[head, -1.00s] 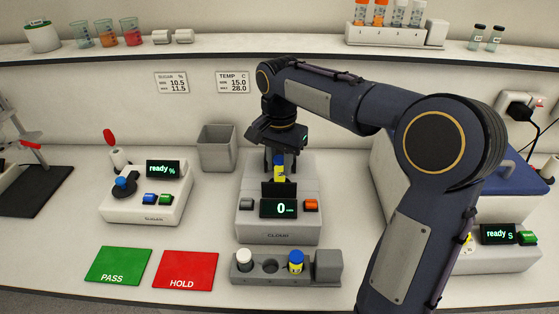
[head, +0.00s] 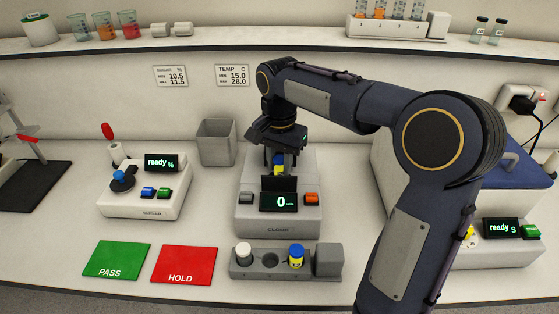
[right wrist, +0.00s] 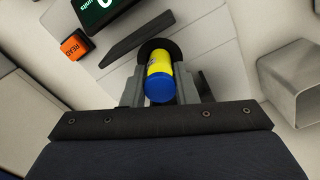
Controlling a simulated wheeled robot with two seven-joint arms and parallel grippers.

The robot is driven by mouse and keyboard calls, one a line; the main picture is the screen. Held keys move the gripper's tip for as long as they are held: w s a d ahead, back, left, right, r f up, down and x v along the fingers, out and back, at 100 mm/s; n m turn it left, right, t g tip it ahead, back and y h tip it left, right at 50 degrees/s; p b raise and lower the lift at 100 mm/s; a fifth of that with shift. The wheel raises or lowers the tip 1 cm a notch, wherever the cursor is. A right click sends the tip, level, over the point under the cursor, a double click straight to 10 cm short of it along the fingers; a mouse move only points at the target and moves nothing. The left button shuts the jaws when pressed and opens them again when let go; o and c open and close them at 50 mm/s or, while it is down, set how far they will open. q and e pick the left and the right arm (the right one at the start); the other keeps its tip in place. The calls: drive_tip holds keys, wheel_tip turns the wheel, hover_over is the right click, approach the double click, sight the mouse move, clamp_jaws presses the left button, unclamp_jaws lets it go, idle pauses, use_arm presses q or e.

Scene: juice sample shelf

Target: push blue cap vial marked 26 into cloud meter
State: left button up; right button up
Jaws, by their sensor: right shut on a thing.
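A vial with a blue cap and yellow label (right wrist: 159,72) is held upright between the fingers of my right gripper (right wrist: 160,88). In the head view my right gripper (head: 279,160) is over the cloud meter (head: 278,229), and the vial (head: 279,170) shows partly behind the meter's dark upright flap. In the right wrist view the vial's lower end is at the meter's dark round opening (right wrist: 158,46); how deep it sits is hidden. The number on the label cannot be read. The meter's display reads 0. My left gripper is not in view.
In front of the meter a grey rack (head: 268,273) holds a white-capped vial (head: 243,253) and another blue-capped vial (head: 296,256). The sugar meter (head: 146,199) stands left, a grey bin (head: 217,143) behind. Green PASS (head: 117,261) and red HOLD (head: 185,265) mats lie front left.

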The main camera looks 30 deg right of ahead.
sight(280, 172)
drive_tip(key=shift+s+f+b, duration=0.1)
drive_tip(key=shift+f+b, duration=0.45)
drive_tip(key=shift+f, duration=0.8)
idle(0.6)
drive_tip(key=o, duration=1.1)
drive_tip(key=shift+a+f, duration=0.1)
drive_tip(key=shift+f, duration=0.05)
drive_tip(key=shift+c, duration=0.2)
drive_tip(key=r, duration=0.5)
drive_tip(key=r+p, duration=0.1)
drive_tip(key=r, duration=0.2)
drive_tip(key=shift+w+a+r, duration=0.1)
drive_tip(key=shift+w+r, duration=0.15)
